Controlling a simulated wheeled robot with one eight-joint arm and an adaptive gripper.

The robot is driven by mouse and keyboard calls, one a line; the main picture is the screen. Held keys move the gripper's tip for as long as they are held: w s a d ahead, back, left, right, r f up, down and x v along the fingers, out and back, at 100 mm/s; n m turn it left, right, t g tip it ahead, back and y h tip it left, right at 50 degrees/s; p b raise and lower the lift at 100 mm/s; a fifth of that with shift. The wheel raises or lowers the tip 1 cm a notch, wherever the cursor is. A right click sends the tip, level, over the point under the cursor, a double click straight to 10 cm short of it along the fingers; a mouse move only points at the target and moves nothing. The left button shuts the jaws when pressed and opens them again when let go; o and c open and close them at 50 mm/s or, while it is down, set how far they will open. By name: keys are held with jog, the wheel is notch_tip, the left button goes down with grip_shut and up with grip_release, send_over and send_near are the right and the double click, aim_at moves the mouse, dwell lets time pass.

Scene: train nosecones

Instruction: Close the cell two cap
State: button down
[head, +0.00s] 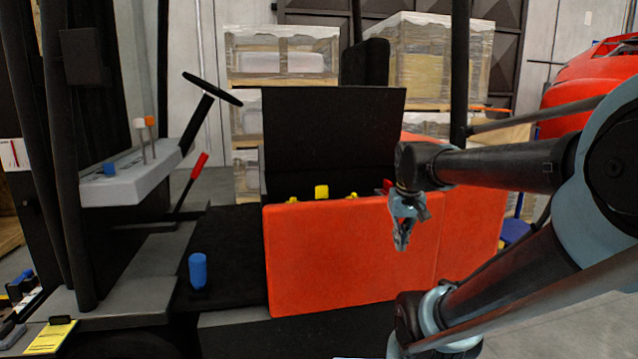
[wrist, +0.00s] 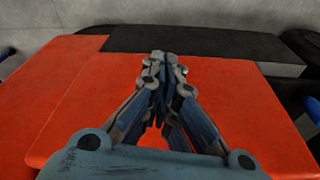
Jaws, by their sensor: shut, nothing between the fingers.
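Yellow caps show just above the front edge of the open compartment in the orange-red body. The middle yellow cap (head: 321,191) stands higher than the left cap (head: 292,200) and the right cap (head: 352,196). No cell numbers are readable, and the cap bases are hidden behind the orange-red front wall (head: 345,255). My gripper (head: 402,246) is shut and empty, pointing down in front of this wall, to the right of and lower than the caps. In the wrist view its fingertips (wrist: 160,58) are together over the orange-red surface, with no cap in sight.
The black lid (head: 333,125) stands raised behind the compartment. A red item (head: 387,186) shows at its right end, near my wrist. A blue cylinder (head: 198,270) stands on the black floor. A steering wheel (head: 212,89) and red-handled lever (head: 200,166) are at left.

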jog(key=shift+n, duration=0.6)
jog(key=w+a+r, duration=0.3)
jog(key=w+r, duration=0.1)
jog(key=w, duration=0.3)
jog(key=w+a+r, duration=0.3)
jog(key=w+r, duration=0.1)
jog(key=w, duration=0.4)
jog(key=w+a+r, duration=0.3)
jog(key=w+r, duration=0.1)
jog(key=w, duration=0.3)
jog(key=shift+w+a, duration=0.15)
jog(key=shift+a, duration=0.2)
jog(key=w+a+r, duration=0.2)
jog(key=w+a, duration=0.4)
jog(key=w, duration=0.2)
jog(key=n, duration=0.1)
send_over(321, 192)
jog(key=w, duration=0.3)
jog(key=f, duration=0.1)
jog(key=shift+y, duration=0.4)
jog(key=x, duration=0.9)
jog(key=shift+w+a+f, duration=0.2)
jog(key=shift+w, duration=0.15)
jog(key=shift+t, duration=0.3)
